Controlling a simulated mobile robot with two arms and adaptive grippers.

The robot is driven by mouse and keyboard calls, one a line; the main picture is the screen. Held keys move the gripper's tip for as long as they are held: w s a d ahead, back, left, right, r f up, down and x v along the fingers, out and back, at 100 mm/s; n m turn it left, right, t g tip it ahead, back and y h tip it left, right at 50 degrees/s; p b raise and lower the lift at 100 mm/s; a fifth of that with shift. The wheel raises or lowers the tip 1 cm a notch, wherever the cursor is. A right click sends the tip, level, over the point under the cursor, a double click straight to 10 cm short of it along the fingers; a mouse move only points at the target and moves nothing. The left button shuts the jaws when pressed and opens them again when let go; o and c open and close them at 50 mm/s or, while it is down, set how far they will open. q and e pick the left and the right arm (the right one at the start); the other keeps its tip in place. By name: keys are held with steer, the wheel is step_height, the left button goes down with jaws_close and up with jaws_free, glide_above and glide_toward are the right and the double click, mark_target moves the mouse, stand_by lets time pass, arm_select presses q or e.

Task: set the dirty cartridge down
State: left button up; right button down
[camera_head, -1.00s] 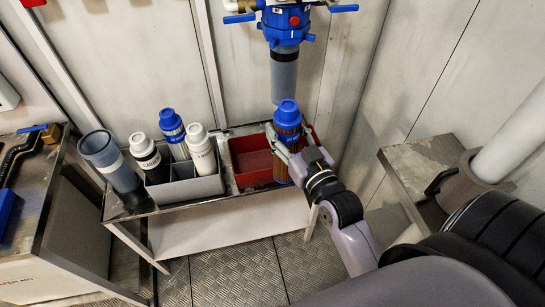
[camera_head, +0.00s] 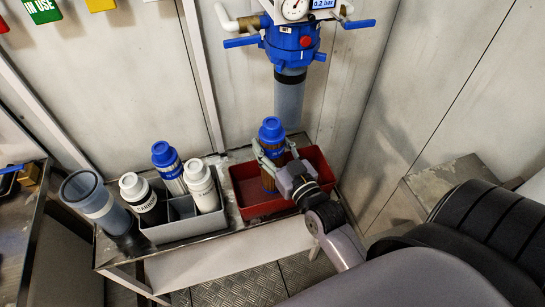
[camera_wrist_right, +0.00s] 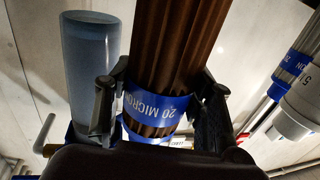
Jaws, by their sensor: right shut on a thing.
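The dirty cartridge (camera_head: 268,177) is brown and pleated with a blue cap, and stands nearly upright at the red tray (camera_head: 247,207). Its lower end shows within the tray's outline; I cannot tell whether it touches the tray floor. My right gripper (camera_head: 272,158) is shut around its upper part from the right. In the right wrist view the cartridge (camera_wrist_right: 168,50) shows brown pleats and a blue band reading "20 MICRON", between the two fingers (camera_wrist_right: 160,108). My left gripper is not in view.
A clear blue-grey housing (camera_head: 93,200) stands farther left. The blue filter head (camera_head: 292,42) with its bowl (camera_head: 289,98) hangs behind, above the tray.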

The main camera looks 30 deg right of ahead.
steer(key=shift+w+f+b, duration=0.1)
steer(key=shift+f+b, duration=0.2)
steer(key=shift+f, duration=1.8)
steer(key=c, duration=0.7)
jaws_free()
steer(key=shift+c, duration=0.2)
steer(key=s, duration=1.2)
steer(key=shift+a+b, duration=0.25)
steer(key=shift+b, duration=0.15)
